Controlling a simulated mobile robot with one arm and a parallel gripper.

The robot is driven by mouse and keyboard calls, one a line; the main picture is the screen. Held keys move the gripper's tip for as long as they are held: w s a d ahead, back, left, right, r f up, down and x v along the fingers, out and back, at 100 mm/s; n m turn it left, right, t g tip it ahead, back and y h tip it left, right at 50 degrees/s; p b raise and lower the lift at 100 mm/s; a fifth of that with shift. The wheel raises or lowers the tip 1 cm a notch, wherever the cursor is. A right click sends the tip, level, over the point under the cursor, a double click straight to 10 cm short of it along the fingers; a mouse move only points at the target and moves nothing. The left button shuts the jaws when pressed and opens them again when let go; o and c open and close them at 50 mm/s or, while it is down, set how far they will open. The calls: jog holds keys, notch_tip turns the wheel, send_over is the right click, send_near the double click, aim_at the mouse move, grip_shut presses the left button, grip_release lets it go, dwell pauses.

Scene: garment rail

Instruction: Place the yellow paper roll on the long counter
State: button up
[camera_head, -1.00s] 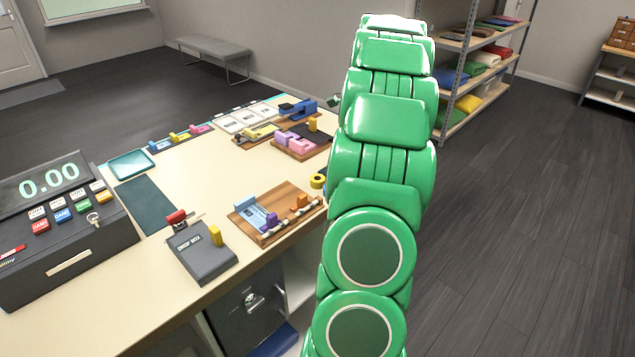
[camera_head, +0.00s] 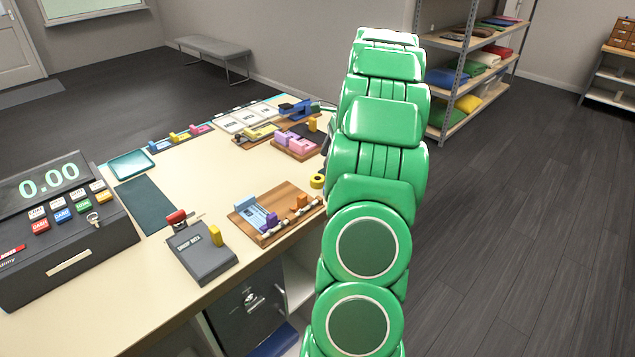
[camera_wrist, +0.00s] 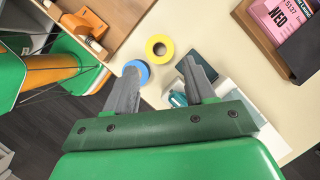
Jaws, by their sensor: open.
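The yellow paper roll (camera_wrist: 159,47) lies on the pale long counter (camera_wrist: 175,17) in the wrist view, just beyond the gap between my fingertips. It also shows in the head view (camera_head: 317,181) at the counter's right edge, beside my arm. My gripper (camera_wrist: 161,67) is open and empty, with one finger on each side of the roll's line. A blue roll (camera_wrist: 144,73) lies beside the yellow one, partly behind my left fingertip.
A wooden tray (camera_head: 259,231) with small tools lies in front of the yellow roll. A teal item (camera_wrist: 178,99) in a pale holder sits near my right finger.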

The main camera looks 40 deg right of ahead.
aim_at(315, 178)
jog(key=shift+x, duration=4.05)
jog(key=c, duration=0.8)
jog(key=shift+r, duration=1.5)
jog(key=shift+s+a+r, duration=1.5)
jog(key=shift+s+r, duration=0.2)
jog(key=shift+s, duration=0.1)
jog(key=shift+s+a+r, duration=1.45)
jog(key=shift+s+r, duration=0.2)
jog(key=shift+s, duration=0.15)
jog(key=shift+s+a+r, duration=1.5)
jog(key=shift+s+r, duration=0.2)
jog(key=shift+s, duration=0.1)
